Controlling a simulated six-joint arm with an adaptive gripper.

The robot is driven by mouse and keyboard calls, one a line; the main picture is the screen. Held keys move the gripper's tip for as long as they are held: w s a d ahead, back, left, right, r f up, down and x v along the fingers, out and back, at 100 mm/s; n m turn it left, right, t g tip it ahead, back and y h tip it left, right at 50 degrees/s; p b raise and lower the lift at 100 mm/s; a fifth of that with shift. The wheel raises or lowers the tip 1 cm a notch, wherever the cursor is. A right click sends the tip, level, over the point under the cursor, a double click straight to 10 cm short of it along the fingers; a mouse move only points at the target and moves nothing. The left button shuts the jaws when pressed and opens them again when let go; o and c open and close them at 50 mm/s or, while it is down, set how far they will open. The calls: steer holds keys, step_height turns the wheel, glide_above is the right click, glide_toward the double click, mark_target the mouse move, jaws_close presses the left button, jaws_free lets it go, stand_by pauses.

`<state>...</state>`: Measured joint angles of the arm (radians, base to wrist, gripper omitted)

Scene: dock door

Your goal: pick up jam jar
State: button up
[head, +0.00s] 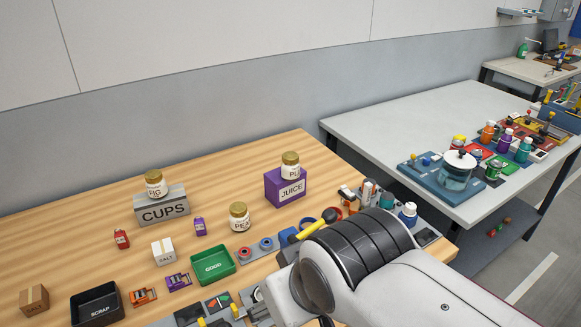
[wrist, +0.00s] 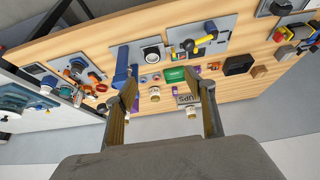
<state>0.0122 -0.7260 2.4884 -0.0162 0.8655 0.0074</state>
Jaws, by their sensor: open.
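Several jars with gold lids and white labels are in the head view. One labelled FIG (head: 155,184) stands on the grey CUPS box (head: 162,209). One labelled PLU or similar (head: 290,166) stands on the purple JUICE box (head: 286,188). One labelled PEA or similar (head: 239,217) stands on the wooden table. In the wrist view my gripper (wrist: 163,84) is open and empty, with its fingers apart. A jar (wrist: 154,93) shows between the fingers, some way beyond them, and another (wrist: 191,113) is by the right finger. My arm hides the gripper in the head view.
On the wooden table (head: 60,240) are a green GOOD tray (head: 231,262), a black SCRAP tray (head: 118,312), a SALT box (head: 163,252) and a cardboard box (head: 34,300). Tools and fixtures crowd the front and right. A grey table (head: 400,120) stands to the right.

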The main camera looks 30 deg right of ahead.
steer(key=w+d+r+m+t+h, duration=0.1)
steer(key=w+d+r+t+h, duration=0.15)
steer(key=w+d, duration=0.55)
steer(key=w+d+r+t+h, duration=0.1)
steer(key=w+d+r, duration=0.25)
steer(key=w, duration=0.85)
steer(key=n+t+y, duration=0.3)
steer(key=t, duration=0.3)
glide_above(290, 166)
steer(key=f+v, duration=0.1)
steer(key=v, duration=0.2)
step_height(290, 166, down, 6)
steer(key=s+d+f+t+y, duration=0.2)
steer(key=d+f+y, duration=0.2)
steer(key=f, duration=0.5)
steer(key=shift+f+n+y, duration=0.25)
steer(key=shift+n+y, duration=0.1)
steer(key=shift+n, duration=0.05)
steer(key=shift+a, duration=0.1)
steer(key=shift+x, duration=1.15)
steer(key=shift+r, duration=0.1)
